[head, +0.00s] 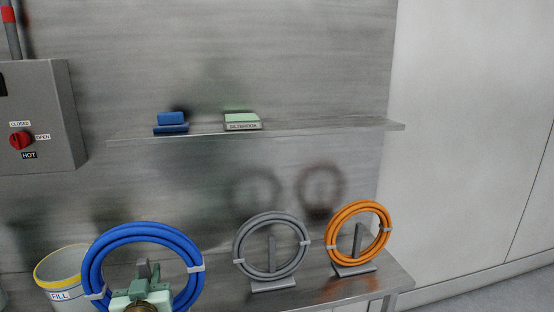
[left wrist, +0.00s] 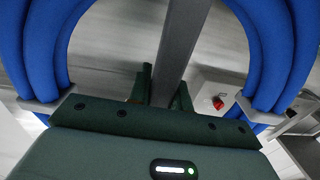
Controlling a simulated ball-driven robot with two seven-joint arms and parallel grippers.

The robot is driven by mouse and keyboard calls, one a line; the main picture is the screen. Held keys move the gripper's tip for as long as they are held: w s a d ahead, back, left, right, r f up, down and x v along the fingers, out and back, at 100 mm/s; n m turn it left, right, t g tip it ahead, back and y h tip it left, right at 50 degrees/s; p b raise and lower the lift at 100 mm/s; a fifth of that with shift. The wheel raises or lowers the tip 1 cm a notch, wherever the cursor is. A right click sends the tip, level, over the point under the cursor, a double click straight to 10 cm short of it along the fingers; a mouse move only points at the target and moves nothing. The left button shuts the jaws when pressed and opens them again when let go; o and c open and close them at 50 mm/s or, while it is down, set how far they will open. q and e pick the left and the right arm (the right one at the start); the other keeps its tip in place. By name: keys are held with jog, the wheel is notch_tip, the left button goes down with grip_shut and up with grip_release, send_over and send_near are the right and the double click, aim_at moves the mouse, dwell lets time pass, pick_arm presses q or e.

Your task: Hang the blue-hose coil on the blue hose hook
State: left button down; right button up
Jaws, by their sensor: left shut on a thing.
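The blue-hose coil (head: 190,243) stands upright at the lower left of the head view, bound with pale bands. In the left wrist view the coil (left wrist: 268,50) curves down both sides, with a grey bar (left wrist: 181,45) in its middle. My left gripper (head: 143,273), green, is inside the ring in the head view. In the left wrist view its fingers (left wrist: 162,88) are shut on the grey bar. The coil's bottom is cut off, so I cannot tell whether it touches the bench. I see no blue hose hook. My right gripper is not in view.
A grey coil (head: 239,250) and an orange coil (head: 384,230) stand on the steel bench (head: 393,276) to the right. A FILL bucket (head: 62,268) is behind the blue coil's left side. A wall shelf (head: 330,127) holds blue and green blocks. A control box (head: 50,90) is left.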

pick_arm(q)
jog(key=s+r, duration=0.2)
jog(key=s+d+r, duration=0.1)
jog(key=s+r, duration=0.1)
jog(key=shift+s+d+r, duration=0.2)
jog(key=shift+s, duration=0.05)
jog(key=m+h, duration=0.3)
jog(key=h, duration=0.1)
send_near(143, 268)
jog(key=s+d+r, duration=0.2)
jog(key=s+d, duration=0.4)
jog(key=shift+t+h, duration=0.3)
jog(key=shift+h, duration=0.2)
jog(key=s+f, duration=0.1)
jog(key=s+d+f, duration=0.1)
jog(key=f, duration=0.1)
jog(key=shift+f, duration=0.25)
jog(key=shift+r, duration=0.1)
